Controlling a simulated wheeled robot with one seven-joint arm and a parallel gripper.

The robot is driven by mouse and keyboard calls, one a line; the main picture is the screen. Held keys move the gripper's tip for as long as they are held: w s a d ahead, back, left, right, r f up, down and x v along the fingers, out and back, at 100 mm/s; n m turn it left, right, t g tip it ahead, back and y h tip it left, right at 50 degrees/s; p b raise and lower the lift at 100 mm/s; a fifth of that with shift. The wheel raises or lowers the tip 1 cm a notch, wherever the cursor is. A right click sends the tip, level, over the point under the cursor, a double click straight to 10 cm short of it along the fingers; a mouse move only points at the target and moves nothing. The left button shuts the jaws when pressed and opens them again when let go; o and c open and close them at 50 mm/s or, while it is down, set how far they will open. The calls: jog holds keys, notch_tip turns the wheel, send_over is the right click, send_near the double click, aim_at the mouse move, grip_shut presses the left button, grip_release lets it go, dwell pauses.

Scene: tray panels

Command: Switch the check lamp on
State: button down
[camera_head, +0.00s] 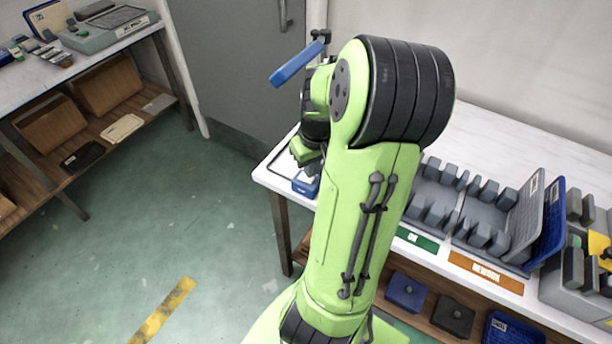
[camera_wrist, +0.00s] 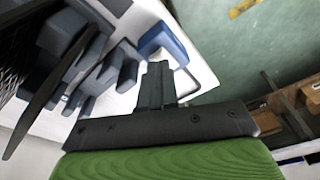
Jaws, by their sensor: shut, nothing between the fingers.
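The check lamp appears to be the blue lamp by the table's far left corner. Its blue bar-shaped head (camera_head: 297,62) hangs on a dark joint, and part of its blue base (camera_head: 306,185) shows on the table below; my arm hides much of the rest. I cannot tell whether it is lit. In the wrist view a blue block (camera_wrist: 163,42), likely the same base, lies just beyond my fingertips. My gripper (camera_wrist: 157,68) is shut and empty, pointing toward the table's corner. Whether it touches the base cannot be told. No switch can be made out.
Grey slotted racks (camera_head: 432,192) stand along the white table, with a blue panel (camera_head: 549,225) upright at the right. Green OK and orange REWORK labels (camera_head: 485,272) mark the front edge. A shelf bench (camera_head: 95,62) stands far left; the floor between is clear.

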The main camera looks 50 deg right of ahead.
jog(key=shift+f+b, duration=0.6)
jog(key=shift+f, duration=0.25)
notch_tip(320, 180, up, 7)
jog(key=p, duration=0.6)
jog(key=shift+p, duration=0.3)
dwell(0.4)
